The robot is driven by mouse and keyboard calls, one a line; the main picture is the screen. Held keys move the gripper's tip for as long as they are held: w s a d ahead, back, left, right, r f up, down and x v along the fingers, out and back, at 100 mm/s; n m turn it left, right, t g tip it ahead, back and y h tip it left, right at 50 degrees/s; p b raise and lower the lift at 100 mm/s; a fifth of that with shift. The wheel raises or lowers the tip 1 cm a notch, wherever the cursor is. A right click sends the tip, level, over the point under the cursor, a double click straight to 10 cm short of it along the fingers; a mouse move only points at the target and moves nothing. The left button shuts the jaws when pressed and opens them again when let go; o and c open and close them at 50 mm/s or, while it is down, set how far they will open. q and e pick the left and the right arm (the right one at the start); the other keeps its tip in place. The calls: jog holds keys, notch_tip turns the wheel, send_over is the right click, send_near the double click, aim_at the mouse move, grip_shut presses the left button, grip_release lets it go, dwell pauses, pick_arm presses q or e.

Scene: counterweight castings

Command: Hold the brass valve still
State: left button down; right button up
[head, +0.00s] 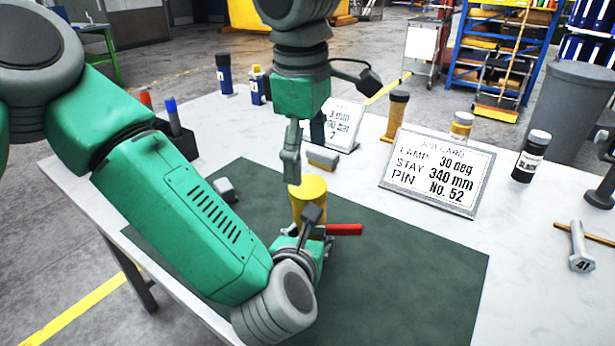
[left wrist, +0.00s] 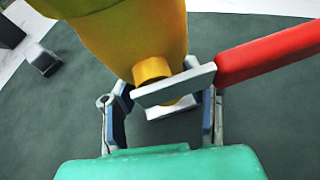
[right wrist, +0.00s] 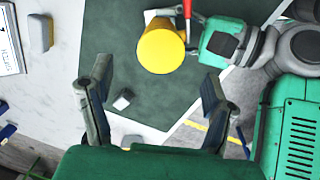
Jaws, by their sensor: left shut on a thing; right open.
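The brass valve (head: 311,190) stands upright on the dark green mat, a yellow body with a red-handled lever (head: 344,229). It also shows in the left wrist view (left wrist: 130,35) and the right wrist view (right wrist: 160,49). My left gripper (head: 318,232) is shut on the valve low on its near side, with its fingers on both sides of the short round stub (left wrist: 152,70) behind the lever's grey plate. The grip's contact is partly hidden. My right gripper (head: 291,172) is open and empty, above and beside the valve's top; its spread fingers show in the right wrist view (right wrist: 157,82).
A small grey block (head: 225,190) lies on the mat (head: 420,275). A grey-and-yellow block (head: 322,158) sits behind the valve. A job card (head: 440,172) stands at right, near bottles and a large bolt (head: 580,248). The mat's right part is clear.

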pick_arm(q)
jog(key=shift+r, duration=0.1)
pick_arm(e)
jog(key=r, duration=0.5)
jog(key=shift+s+a+r, duration=0.15)
jog(key=shift+s+r, duration=0.1)
pick_arm(q)
jog(key=c, duration=0.9)
grip_release()
jog(key=shift+o, duration=0.2)
jog(key=v, duration=1.2)
jog(key=shift+s, duration=0.1)
pick_arm(e)
jog(key=shift+f, duration=0.1)
